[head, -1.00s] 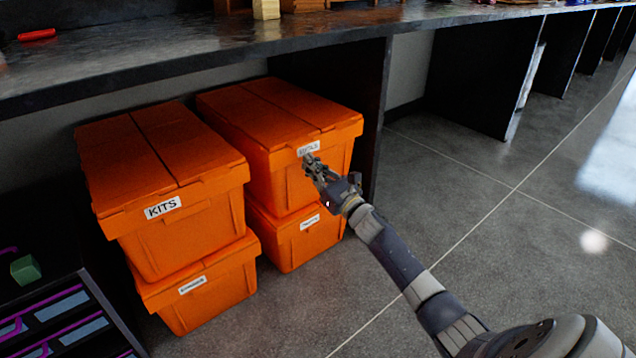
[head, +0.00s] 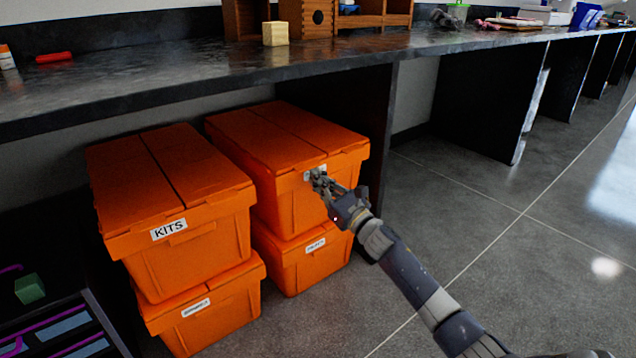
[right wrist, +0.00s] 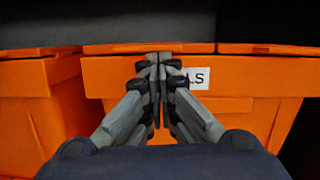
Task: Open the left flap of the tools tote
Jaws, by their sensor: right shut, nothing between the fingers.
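The tools tote (head: 285,195) is the upper orange tote of the right stack under the counter. Its two lid flaps are closed, with a seam between them; the left flap (head: 245,137) lies flat. My right gripper (head: 318,178) is shut and empty, in front of the tote's front face, and partly covers its white label. In the right wrist view the shut fingertips (right wrist: 160,62) are just below the lid edge, beside the label (right wrist: 195,77), of which "LS" shows. I cannot tell whether they touch the tote. My left gripper is not in view.
The KITS tote (head: 178,245) stands close on the left, on another orange tote (head: 205,318). Another tote (head: 305,262) is under the tools tote. The dark counter (head: 200,82) overhangs the stacks, and a dark panel (head: 382,125) stands to the right. Floor is clear at right.

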